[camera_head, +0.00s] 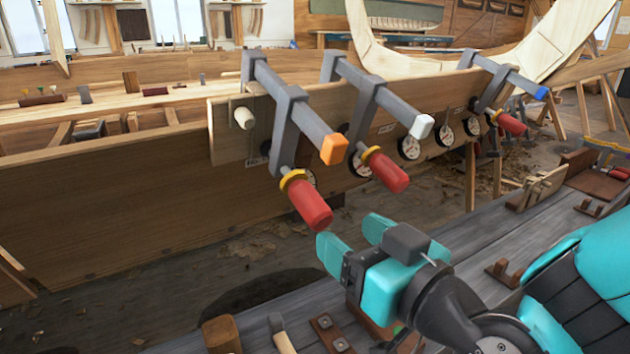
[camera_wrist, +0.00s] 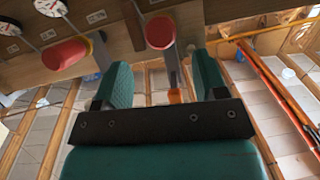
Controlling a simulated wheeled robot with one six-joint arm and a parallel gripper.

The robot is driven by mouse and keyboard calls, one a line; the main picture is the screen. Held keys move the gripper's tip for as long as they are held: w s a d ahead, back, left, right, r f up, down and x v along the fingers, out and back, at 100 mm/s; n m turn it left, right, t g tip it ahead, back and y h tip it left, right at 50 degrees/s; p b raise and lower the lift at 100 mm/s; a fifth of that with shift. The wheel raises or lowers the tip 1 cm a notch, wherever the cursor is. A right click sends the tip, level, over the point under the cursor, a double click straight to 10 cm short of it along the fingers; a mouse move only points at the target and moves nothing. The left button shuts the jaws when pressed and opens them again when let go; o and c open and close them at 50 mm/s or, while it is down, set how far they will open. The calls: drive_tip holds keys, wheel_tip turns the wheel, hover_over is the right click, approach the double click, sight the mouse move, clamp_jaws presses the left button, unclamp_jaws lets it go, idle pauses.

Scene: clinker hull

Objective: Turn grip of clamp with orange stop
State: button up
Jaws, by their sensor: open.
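The clamp with the orange stop (camera_head: 334,149) is the leftmost of three grey clamps on the wooden plank. Its red grip (camera_head: 308,203), with a yellow collar, points down toward my gripper. My gripper (camera_head: 345,232) is open and empty, just below and right of that grip, apart from it. In the wrist view, the red grip (camera_wrist: 160,32) appears end-on ahead of the gap between my two teal fingers (camera_wrist: 160,64). The orange stop (camera_wrist: 175,96) shows partly between the fingers, its lower part hidden by my gripper's body.
The white-stop clamp (camera_head: 420,127) is close on the right, its red grip (camera_head: 386,171) near my gripper. The blue-stop clamp (camera_head: 541,93) is farther right. Round dials (camera_head: 409,147) line the plank (camera_head: 240,140). A grey bench (camera_head: 470,245) with wooden blocks lies below my arm.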

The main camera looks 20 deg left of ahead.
sight(326, 220)
drive_tip(key=p+x, duration=0.2)
drive_tip(key=x, duration=0.1)
drive_tip(key=p+x, duration=0.3)
drive_tip(key=x, duration=0.1)
drive_tip(key=shift+a+r, duration=0.1)
drive_tip(key=shift+r, duration=0.1)
drive_tip(key=shift+w+a+f+p, duration=0.2)
drive_tip(key=shift+w+a+p, duration=0.1)
drive_tip(key=shift+a+p, duration=0.2)
drive_tip(key=shift+f, duration=0.1)
drive_tip(key=c, duration=0.9)
